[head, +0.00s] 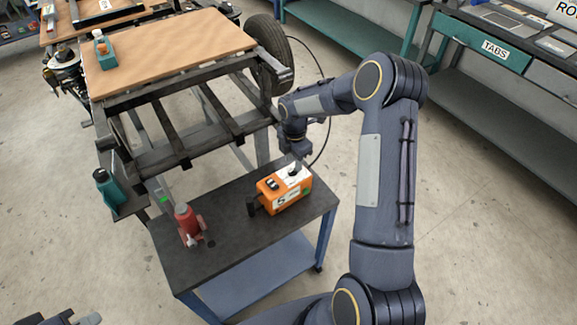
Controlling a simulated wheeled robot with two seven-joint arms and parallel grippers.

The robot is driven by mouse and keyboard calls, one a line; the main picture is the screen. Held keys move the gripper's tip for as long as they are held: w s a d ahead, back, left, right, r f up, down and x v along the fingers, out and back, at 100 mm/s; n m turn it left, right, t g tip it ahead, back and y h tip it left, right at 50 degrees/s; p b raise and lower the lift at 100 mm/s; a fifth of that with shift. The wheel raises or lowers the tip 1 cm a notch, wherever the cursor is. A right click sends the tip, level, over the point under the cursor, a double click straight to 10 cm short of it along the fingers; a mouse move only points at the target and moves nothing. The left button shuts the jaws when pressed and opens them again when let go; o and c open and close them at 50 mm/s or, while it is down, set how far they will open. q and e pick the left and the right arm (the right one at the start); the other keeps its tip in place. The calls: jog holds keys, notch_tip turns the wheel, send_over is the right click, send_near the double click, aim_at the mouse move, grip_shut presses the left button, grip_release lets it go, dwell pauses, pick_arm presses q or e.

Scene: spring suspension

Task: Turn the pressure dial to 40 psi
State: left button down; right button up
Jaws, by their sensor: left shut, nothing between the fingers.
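An orange and white box-shaped device (284,190), likely the one with the pressure dial, stands on the dark top of a small cart. Its top has black parts near the left end. My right gripper (296,167) points down at the white right end of the device. Its fingertips are small and close to the top face; I cannot tell whether they touch it or are open. The dial and its reading cannot be made out. My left gripper (82,321) is shut and empty at the bottom left edge, mostly cut off, far from the device.
The cart (240,240) also holds a red bottle-like jack (187,222). A trailer frame with a wooden deck (170,50) and a tire (268,55) stands behind. A teal bottle (108,187) is at the left. Floor is clear on the right, before green benches (490,110).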

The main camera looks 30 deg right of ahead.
aim_at(294, 171)
jog(key=shift+f, duration=1.85)
grip_shut()
